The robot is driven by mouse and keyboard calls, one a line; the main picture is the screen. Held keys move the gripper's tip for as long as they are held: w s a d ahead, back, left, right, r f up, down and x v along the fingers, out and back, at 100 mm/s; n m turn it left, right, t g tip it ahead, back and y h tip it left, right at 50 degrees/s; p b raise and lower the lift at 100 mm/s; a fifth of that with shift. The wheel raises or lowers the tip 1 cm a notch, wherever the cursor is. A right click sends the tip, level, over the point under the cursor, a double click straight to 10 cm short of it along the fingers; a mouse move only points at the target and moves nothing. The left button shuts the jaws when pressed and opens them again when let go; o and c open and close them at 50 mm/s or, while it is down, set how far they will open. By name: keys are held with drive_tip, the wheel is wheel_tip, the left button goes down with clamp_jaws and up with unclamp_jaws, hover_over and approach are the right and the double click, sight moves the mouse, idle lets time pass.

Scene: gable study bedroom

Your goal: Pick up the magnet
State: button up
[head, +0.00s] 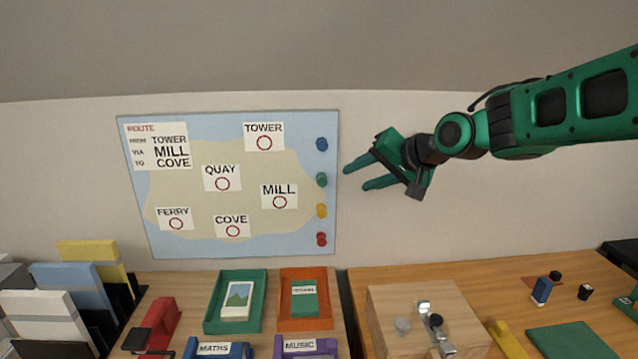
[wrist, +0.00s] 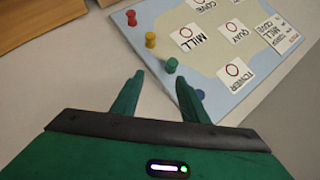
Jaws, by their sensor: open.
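Several round magnets sit in a column along the right edge of the map board: a blue magnet (head: 322,144), a green magnet (head: 322,180), a yellow magnet (head: 322,211) and a red magnet (head: 322,240). My gripper (head: 356,178) is open and empty, just right of the board at about the green magnet's height. In the wrist view, the green magnet (wrist: 171,65) shows just beyond the fingertips of my gripper (wrist: 160,80), nearer the right finger. The blue magnet (wrist: 200,95) is beside the right finger; the yellow (wrist: 150,39) and red (wrist: 131,17) are farther off.
The map board (head: 195,250) is on the wall, with labelled cards and red rings. Below are a green tray (head: 208,318), an orange tray (head: 311,323) and a wooden box (head: 395,300) on desks. The wall right of the board is bare.

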sight(322, 180)
drive_tip(key=a+r+x, duration=0.2)
drive_tip(key=x, duration=0.9)
drive_tip(key=shift+w+f+y, duration=0.15)
drive_tip(key=shift+w+y, duration=0.15)
drive_tip(key=shift+a, duration=0.1)
drive_tip(key=c, duration=0.9)
